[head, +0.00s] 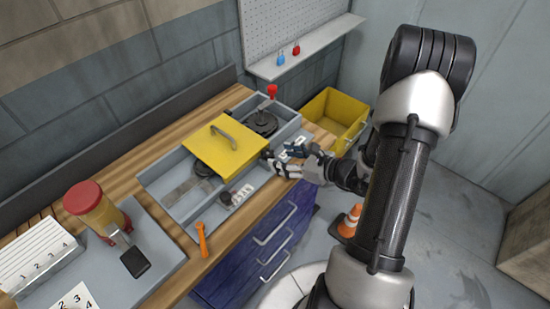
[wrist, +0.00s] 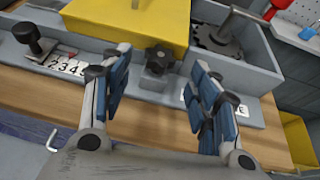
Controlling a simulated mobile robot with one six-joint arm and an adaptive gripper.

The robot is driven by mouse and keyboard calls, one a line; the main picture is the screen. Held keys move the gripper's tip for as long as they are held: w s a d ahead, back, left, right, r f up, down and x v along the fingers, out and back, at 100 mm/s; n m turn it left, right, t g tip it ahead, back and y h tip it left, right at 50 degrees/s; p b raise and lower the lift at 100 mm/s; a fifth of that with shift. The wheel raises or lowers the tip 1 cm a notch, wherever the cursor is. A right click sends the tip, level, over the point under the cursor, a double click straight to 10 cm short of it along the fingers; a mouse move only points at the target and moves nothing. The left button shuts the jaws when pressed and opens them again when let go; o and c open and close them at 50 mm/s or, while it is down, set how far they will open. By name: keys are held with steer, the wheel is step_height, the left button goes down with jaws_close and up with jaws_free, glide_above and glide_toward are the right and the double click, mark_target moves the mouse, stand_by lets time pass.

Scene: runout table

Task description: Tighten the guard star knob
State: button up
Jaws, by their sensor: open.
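The black star knob (wrist: 160,57) sits on a grey bracket at the front edge of the yellow guard (wrist: 120,18). In the head view the guard (head: 222,153) is a yellow cover with a grey handle on a grey tray, and the knob is a small dark shape (head: 266,154) at its right corner. My gripper (wrist: 161,70) is open, its blue-padded fingers on either side of the knob in the wrist view and apart from it. In the head view my gripper (head: 283,160) is close to the knob, at the table's front edge.
A round black knob (wrist: 28,36) stands beside a number strip (wrist: 66,65). An orange-handled tool (head: 202,240) lies near the front edge. A red-capped bottle (head: 95,207) stands at left. A red-topped lever (head: 271,92) rises behind; a yellow bin (head: 336,112) is at right.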

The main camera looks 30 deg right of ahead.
mark_target(269, 156)
steer(key=shift+x, duration=2.05)
steer(key=shift+c, duration=0.2)
steer(key=c, duration=1)
steer(key=m+h+b, duration=0.1)
steer(key=a+m+t+h+b, duration=0.1)
steer(key=b, duration=0.1)
steer(key=shift+f+h+b, duration=0.1)
steer(key=shift+h+b, duration=0.2)
steer(key=shift+a+m+h+b, duration=0.15)
steer(key=shift+m+h+b, duration=0.75)
steer(key=shift+m+h, duration=0.5)
steer(key=o, duration=1)
steer(key=shift+s, duration=0.1)
steer(key=shift+o, duration=0.2)
